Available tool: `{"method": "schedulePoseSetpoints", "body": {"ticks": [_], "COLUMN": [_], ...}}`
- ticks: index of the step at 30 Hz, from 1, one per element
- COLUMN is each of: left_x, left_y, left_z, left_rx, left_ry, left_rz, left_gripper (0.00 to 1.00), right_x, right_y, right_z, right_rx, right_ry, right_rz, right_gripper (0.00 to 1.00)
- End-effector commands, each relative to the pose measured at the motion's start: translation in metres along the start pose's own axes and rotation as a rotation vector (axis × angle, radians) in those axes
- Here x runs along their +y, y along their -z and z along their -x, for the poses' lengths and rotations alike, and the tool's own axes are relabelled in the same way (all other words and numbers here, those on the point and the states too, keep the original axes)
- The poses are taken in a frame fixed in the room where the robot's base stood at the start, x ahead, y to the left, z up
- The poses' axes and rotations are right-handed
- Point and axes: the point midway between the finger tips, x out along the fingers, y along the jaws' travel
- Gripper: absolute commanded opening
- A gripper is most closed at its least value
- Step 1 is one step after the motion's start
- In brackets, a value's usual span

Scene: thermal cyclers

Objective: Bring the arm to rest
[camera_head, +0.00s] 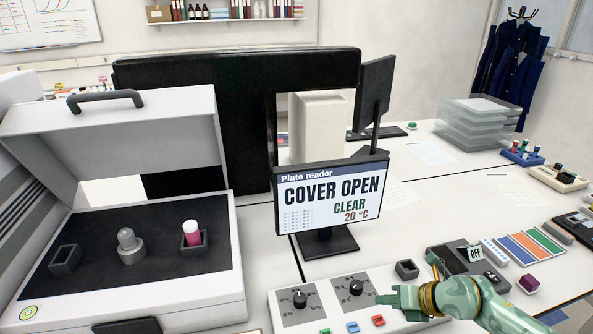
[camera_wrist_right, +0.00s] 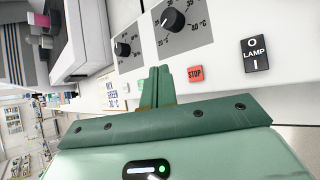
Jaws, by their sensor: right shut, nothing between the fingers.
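My right arm comes in from the lower right in the head view. Its green right gripper (camera_head: 388,300) is shut and empty, above the right part of the white control panel (camera_head: 285,328). In the right wrist view the closed fingers (camera_wrist_right: 159,84) point at the panel, beside the red STOP button (camera_wrist_right: 195,74) and below the dials. Whether the fingertips touch the panel cannot be told. My left gripper does not show.
A screen (camera_head: 331,195) reads COVER OPEN.

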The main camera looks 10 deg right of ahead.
Motion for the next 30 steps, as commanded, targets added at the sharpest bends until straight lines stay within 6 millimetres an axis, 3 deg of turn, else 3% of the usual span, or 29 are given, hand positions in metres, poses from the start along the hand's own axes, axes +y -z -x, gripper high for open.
{"method": "schedulePoseSetpoints", "body": {"ticks": [2, 5, 7, 9, 11, 14, 18, 21, 29, 30], "left_x": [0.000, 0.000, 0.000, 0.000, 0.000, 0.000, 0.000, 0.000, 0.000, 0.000], "left_y": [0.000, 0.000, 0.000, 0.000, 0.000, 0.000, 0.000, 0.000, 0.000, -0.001], "left_z": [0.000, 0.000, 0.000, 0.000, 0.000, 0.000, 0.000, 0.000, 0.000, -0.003], "left_rx": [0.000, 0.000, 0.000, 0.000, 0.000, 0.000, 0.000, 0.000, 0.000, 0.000], "left_ry": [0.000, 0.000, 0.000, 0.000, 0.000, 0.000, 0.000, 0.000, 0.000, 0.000], "left_rz": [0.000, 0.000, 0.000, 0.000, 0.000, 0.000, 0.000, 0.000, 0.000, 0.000], "left_gripper": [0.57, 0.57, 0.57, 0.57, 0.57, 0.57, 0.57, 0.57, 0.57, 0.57], "right_x": [0.025, 0.086, 0.126, 0.144, 0.139, 0.106, 0.062, 0.043, 0.030, 0.025], "right_y": [0.002, -0.005, -0.019, -0.035, -0.044, -0.037, 0.004, 0.040, 0.136, 0.147], "right_z": [-0.005, -0.002, 0.015, 0.043, 0.068, 0.098, 0.118, 0.125, 0.143, 0.133], "right_rx": [-0.048, -0.212, -0.392, -0.595, -0.759, -0.971, -1.106, -1.126, -1.025, -1.000], "right_ry": [-0.086, -0.300, -0.461, -0.567, -0.596, -0.527, -0.314, -0.147, 0.283, 0.320], "right_rz": [-0.028, -0.139, -0.296, -0.511, -0.722, -1.072, -1.442, -1.631, -1.951, -1.968], "right_gripper": [0.00, 0.00, 0.00, 0.00, 0.00, 0.00, 0.00, 0.00, 0.00, 0.00]}}
